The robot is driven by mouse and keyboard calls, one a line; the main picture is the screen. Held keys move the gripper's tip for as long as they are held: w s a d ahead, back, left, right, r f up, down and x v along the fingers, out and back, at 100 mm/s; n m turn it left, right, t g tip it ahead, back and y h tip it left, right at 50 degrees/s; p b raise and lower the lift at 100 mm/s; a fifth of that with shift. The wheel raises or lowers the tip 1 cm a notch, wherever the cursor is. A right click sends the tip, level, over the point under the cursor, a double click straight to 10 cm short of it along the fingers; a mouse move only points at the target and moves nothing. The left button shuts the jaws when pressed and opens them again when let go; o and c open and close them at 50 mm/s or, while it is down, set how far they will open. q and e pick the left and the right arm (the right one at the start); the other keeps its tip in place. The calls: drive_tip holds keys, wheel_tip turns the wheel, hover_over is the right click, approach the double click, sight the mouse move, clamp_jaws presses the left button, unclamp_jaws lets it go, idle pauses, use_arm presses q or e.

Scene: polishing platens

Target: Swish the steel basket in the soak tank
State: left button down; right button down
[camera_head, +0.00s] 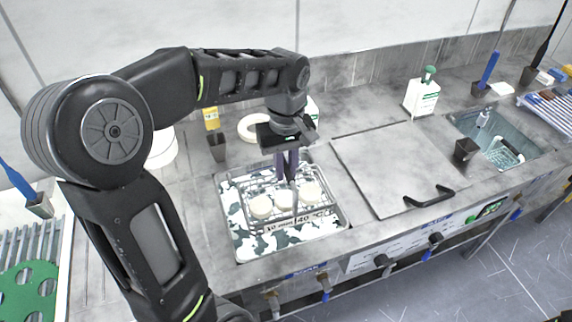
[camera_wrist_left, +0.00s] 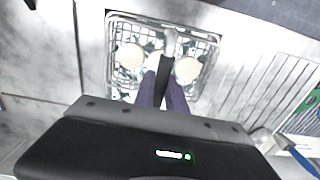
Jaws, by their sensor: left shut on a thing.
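The steel basket (camera_head: 272,219) is a wire basket with several round cream-coloured pieces in it. It sits in the open soak tank (camera_head: 243,258), whose surface shows white and dark green patches. My left gripper (camera_head: 289,178) points down over the basket and is shut on its upright handle. The left wrist view shows the basket (camera_wrist_left: 113,60) below the left gripper (camera_wrist_left: 163,85), with round pale pieces on both sides of the fingers. How deep the basket sits is hard to tell. A plate reading 40 °C is at the basket's front. My right gripper is not in view.
A closed steel lid (camera_head: 385,160) with a black handle (camera_head: 428,196) lies right of the tank. A sink (camera_head: 510,135) with a small basket is farther right.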

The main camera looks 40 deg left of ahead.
use_arm(q)
drive_tip(key=shift+w+r, duration=0.1)
drive_tip(key=shift+w, duration=0.05)
drive_tip(key=shift+a, duration=0.15)
wheel_tip(320, 180, down, 21)
drive_tip(key=b, duration=1.5)
drive_tip(key=shift+b, duration=0.35)
drive_tip(key=shift+r, duration=0.2)
drive_tip(key=shift+r+p, duration=0.9)
drive_tip(key=shift+r, duration=0.15)
drive_tip(key=shift+f, duration=0.1)
drive_tip(key=shift+f+b, duration=0.9)
drive_tip(key=shift+f, duration=0.15)
